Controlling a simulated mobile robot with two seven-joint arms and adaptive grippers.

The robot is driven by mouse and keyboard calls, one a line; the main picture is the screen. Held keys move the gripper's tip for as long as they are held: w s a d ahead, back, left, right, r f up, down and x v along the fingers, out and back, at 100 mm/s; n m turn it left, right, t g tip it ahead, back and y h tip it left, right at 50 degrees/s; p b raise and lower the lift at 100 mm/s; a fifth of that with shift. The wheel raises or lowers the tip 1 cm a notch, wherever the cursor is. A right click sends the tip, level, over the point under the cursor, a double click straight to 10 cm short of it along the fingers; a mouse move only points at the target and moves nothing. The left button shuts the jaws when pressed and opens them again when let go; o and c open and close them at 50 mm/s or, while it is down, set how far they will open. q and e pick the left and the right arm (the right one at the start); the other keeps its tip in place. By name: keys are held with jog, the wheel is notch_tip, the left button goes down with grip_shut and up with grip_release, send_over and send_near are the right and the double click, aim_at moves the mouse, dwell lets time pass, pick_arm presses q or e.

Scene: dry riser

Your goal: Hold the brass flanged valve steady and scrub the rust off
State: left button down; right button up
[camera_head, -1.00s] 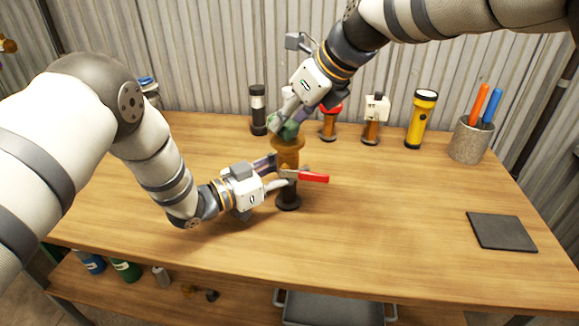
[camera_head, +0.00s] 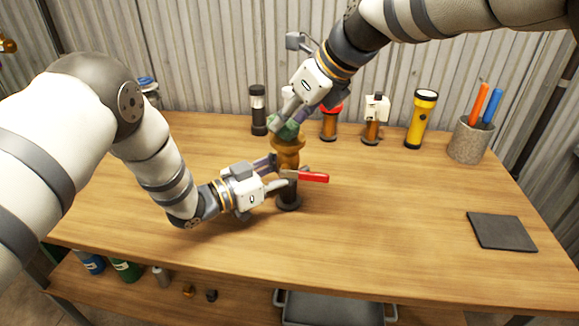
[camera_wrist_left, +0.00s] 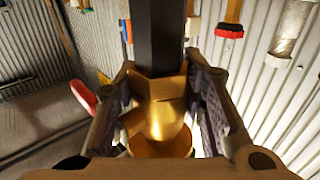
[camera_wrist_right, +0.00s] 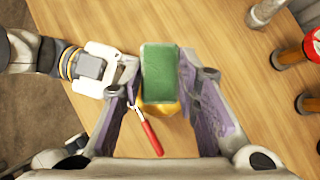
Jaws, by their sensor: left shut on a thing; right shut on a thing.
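The brass flanged valve (camera_head: 287,159) stands upright on a dark post with a round base (camera_head: 288,201) on the table. A lever with a red handle (camera_head: 314,177) sticks out to the right at its lower part. My left gripper (camera_head: 279,178) is shut on the valve from the left; in the left wrist view the brass body (camera_wrist_left: 165,112) sits between its pads. My right gripper (camera_head: 286,118) is shut on a green scrub sponge (camera_wrist_right: 160,72) and holds it at the valve's top. The sponge hides part of the top, and rust cannot be made out.
A dark cylinder (camera_head: 258,108), a red-topped item (camera_head: 329,125), a white-topped item (camera_head: 374,118), a yellow flashlight (camera_head: 420,118) and a grey pot (camera_head: 468,141) with orange and blue handles line the back. A black pad (camera_head: 502,231) lies at right. The front table is clear.

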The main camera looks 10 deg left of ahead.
jog(key=shift+r, duration=0.2)
jog(key=shift+r, duration=1.9)
jog(key=d, duration=0.8)
pick_arm(q)
jog(key=c, duration=1)
grip_release()
jog(key=shift+o, duration=0.2)
